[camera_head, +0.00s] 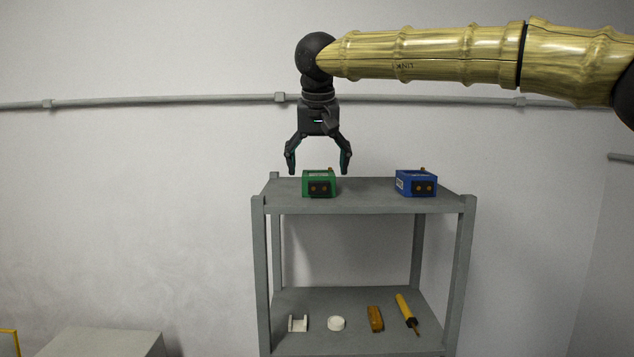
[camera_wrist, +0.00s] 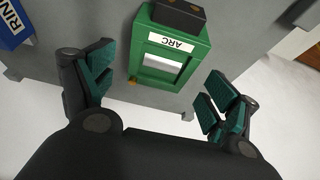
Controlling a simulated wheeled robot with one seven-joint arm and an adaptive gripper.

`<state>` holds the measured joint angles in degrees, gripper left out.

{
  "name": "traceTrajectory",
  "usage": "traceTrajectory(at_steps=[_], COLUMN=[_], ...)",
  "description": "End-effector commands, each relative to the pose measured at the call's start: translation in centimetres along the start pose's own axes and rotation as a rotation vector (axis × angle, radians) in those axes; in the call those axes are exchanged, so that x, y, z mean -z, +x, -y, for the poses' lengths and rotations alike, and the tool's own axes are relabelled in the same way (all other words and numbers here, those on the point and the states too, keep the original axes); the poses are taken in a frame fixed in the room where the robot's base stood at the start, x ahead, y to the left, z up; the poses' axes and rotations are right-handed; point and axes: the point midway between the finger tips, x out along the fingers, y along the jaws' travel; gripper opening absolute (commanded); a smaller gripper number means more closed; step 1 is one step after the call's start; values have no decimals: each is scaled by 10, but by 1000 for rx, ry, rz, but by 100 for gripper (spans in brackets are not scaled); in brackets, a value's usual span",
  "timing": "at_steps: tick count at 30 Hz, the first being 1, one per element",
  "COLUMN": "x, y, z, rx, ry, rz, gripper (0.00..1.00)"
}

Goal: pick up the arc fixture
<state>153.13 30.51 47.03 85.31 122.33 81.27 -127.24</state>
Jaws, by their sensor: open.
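The arc fixture is a green box (camera_head: 319,184) with dark front sockets, on the left part of the grey shelf's top. In the wrist view its green top (camera_wrist: 170,52) shows a white label reading "ARC" and a pale window. My gripper (camera_head: 319,172) hangs pointing down just above it, fingers spread wide and empty. In the wrist view the fingers of my gripper (camera_wrist: 160,85) stand to the left and right of the green box, apart from it. I cannot tell how far the fingertips are above the shelf top.
A blue box (camera_head: 416,183) stands on the right of the shelf top (camera_head: 365,200), with clear room between. The lower shelf (camera_head: 350,342) holds a white bracket (camera_head: 298,323), a white disc (camera_head: 336,323), an orange-brown block (camera_head: 375,319) and a yellow-handled tool (camera_head: 407,309). A wall pipe (camera_head: 180,100) runs behind.

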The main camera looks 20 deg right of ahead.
Motion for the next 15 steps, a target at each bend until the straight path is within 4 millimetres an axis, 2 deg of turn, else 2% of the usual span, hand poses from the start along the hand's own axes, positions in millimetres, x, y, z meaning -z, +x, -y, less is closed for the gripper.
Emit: traceTrajectory(at_steps=[2,9,15], x=[-1,-1,-2], y=[1,30,36], z=[0,3,2], rx=[0,1,2], ry=[-1,-2,0], rz=[-2,-1,-2], gripper=[88,88,88])
